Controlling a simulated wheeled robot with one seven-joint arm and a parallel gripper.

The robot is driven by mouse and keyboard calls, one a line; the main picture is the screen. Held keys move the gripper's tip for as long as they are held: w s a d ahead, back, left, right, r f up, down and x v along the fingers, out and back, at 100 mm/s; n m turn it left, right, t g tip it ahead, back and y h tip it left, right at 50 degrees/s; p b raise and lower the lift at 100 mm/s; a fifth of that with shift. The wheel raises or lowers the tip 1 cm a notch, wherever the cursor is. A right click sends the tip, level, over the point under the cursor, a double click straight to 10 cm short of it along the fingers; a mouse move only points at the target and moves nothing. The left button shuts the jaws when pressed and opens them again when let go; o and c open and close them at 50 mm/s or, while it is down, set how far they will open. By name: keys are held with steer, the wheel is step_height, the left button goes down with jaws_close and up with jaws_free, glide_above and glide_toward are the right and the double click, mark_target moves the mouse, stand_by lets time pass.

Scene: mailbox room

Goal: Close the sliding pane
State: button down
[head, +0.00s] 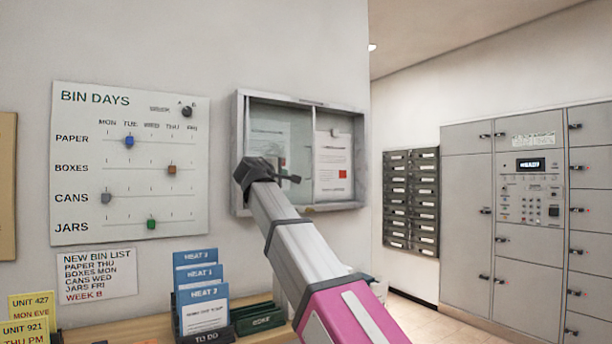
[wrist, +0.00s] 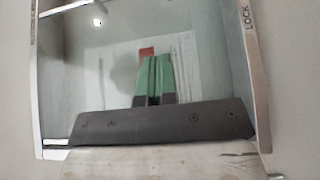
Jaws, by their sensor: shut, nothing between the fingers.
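A grey-framed wall case (head: 240,170) hangs on the wall in the head view. A greenish sliding pane (head: 282,118) covers its left half, with its upright edge near the middle. The right half shows papers more clearly; I cannot tell whether glass covers it. My gripper (head: 292,178) is in front of the case's lower middle, hiding part of the pane. In the wrist view its green fingers (wrist: 154,72) are together and empty, in front of papers and a red patch. The case frame (wrist: 250,60) bears the word LOCK there. I cannot tell whether the fingers touch anything.
A BIN DAYS board (head: 130,165) with slider knobs is left of the case. Blue folders (head: 203,300) stand on a wooden ledge (head: 150,328) below. Mail slots (head: 411,200) and grey lockers (head: 520,240) are at the right. Open floor shows between the ledge and lockers.

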steer(key=w, duration=0.1)
glide_toward(294, 173)
steer(key=w+d, duration=0.4)
steer(key=shift+w+r, duration=0.1)
steer(key=shift+w, duration=0.25)
steer(key=d, duration=0.1)
steer(key=w+d, duration=0.1)
steer(key=shift+w+d, duration=0.3)
steer(key=shift+d, duration=0.1)
steer(key=shift+w+d, duration=0.25)
steer(key=shift+d, duration=0.3)
steer(key=w+d, duration=0.8)
steer(key=d, duration=0.2)
steer(key=w+d, duration=0.7)
steer(key=d, duration=0.4)
steer(key=shift+w+d, duration=0.3)
steer(key=shift+w, duration=0.1)
